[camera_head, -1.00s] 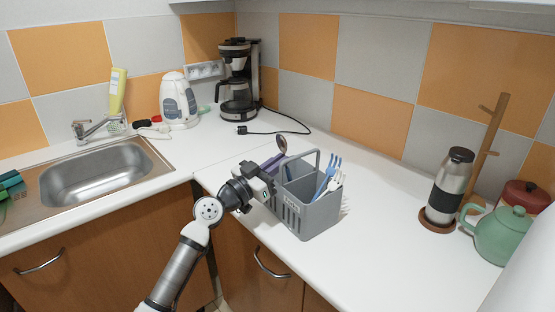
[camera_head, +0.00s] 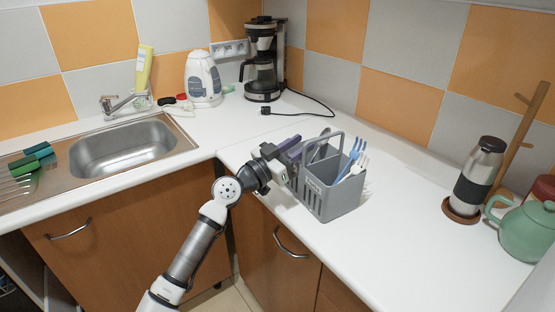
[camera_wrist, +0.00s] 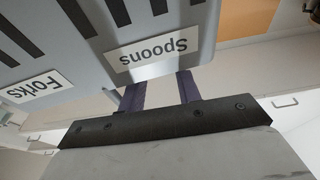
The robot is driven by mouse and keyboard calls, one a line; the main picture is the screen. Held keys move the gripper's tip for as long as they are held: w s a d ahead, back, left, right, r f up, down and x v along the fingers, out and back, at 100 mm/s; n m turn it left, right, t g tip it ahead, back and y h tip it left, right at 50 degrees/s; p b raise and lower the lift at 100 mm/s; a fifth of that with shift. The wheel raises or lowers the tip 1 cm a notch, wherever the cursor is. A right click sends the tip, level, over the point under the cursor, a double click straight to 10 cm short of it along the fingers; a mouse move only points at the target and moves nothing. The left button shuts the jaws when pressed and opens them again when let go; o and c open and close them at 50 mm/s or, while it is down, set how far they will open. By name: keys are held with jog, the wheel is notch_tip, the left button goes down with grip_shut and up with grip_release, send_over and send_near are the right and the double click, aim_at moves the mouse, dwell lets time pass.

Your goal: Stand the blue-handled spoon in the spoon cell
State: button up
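The grey cutlery caddy (camera_head: 342,196) stands on the white counter. In the wrist view its near wall (camera_wrist: 60,55) shows upside down, with a Spoons label (camera_wrist: 152,49) and a Forks label (camera_wrist: 30,88). A metal spoon (camera_head: 319,149) leans inside the caddy, bowl up, partly behind the handle; its own handle is hidden. My gripper (camera_head: 289,146) is at the caddy's left end. In the wrist view its two purple fingers are apart beside the Spoons label, with nothing visible between them; their tips are hidden behind the caddy wall.
A blue fork (camera_head: 353,156) and a white fork (camera_head: 357,168) stand in the caddy. A steel flask (camera_head: 477,178) and green teapot (camera_head: 524,230) are at right. A coffee maker (camera_head: 264,62), kettle (camera_head: 203,80) and sink (camera_head: 130,148) are behind and left. The counter's front right is clear.

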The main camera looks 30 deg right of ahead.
jog(key=b+v, duration=0.3)
jog(key=v, duration=1)
jog(key=shift+d, duration=0.1)
